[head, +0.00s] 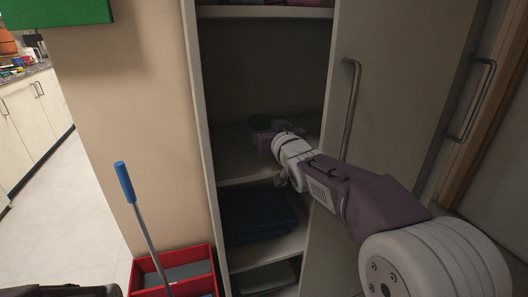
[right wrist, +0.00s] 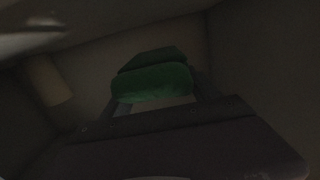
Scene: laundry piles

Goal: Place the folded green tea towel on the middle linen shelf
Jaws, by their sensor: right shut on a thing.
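The green tea towel (right wrist: 150,82) is in the middle of the right wrist view, folded and held at the front of my right gripper. In the head view only a small dark green part of the towel (head: 261,121) shows beyond the gripper. My right gripper (head: 263,134) is shut on the towel and reaches inside the open cabinet, over the middle linen shelf (head: 235,168). Whether the towel touches the shelf cannot be told. The right wrist view is dark and the towel's far side is hidden.
A dark blue folded cloth (head: 258,215) lies on the shelf below. An upper shelf (head: 265,12) holds pinkish cloth. The open cabinet door (head: 395,90) stands right of the opening. A red bin (head: 176,270) and a blue-handled pole (head: 124,183) stand at the lower left.

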